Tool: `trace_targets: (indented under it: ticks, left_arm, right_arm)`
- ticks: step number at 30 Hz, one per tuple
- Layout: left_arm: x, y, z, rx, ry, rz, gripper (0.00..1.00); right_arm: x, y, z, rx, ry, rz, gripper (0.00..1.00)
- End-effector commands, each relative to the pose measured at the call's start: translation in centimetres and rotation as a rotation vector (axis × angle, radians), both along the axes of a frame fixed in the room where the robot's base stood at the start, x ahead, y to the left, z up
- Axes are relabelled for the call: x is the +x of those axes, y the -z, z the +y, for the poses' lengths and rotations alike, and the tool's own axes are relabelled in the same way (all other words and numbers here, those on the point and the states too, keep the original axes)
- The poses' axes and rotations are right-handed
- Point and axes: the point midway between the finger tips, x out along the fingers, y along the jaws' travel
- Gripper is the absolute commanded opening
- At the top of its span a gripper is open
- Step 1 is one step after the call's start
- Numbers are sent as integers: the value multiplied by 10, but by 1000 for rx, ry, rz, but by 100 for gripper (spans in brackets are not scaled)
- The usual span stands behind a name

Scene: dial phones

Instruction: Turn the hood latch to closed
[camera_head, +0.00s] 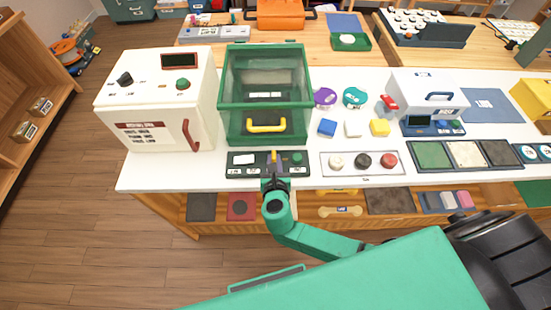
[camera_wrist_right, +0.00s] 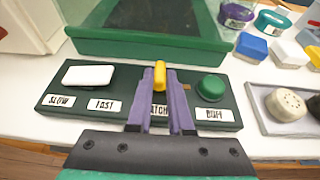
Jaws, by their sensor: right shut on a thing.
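The hood latch is a small yellow lever (camera_wrist_right: 160,76) on a dark control panel (camera_wrist_right: 62,98) in the right wrist view. It sits above a partly hidden label ending in "ATCH" and points away from me, roughly straight toward the hood. My right gripper (camera_wrist_right: 160,98), with purple fingers, is shut on the latch from the near side. In the head view my right gripper (camera_head: 273,162) reaches the panel (camera_head: 238,171) in front of the green clear-walled hood (camera_head: 262,65), which has a yellow handle (camera_head: 267,122). My left gripper is out of view.
A white rocker (camera_wrist_right: 88,75) and a green button (camera_wrist_right: 211,86) flank the latch closely on the panel. A white machine (camera_head: 160,100) stands left of the hood. A tray with round knobs (camera_head: 335,161) lies right of the panel.

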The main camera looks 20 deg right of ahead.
Motion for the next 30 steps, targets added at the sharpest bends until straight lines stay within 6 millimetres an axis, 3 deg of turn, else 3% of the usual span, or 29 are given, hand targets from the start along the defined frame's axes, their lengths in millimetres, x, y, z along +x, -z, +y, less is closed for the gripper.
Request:
trace_targets:
  ticks: [17,18,19,30]
  left_arm:
    - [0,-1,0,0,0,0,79]
    - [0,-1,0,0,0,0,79]
    - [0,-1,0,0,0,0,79]
    - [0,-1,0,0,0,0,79]
  right_arm:
    - [0,1,1,2,33,1,0]
    - [0,1,1,2,33,1,34]
    - [0,1,1,2,33,1,46]
    - [-2,0,1,1,33,1,49]
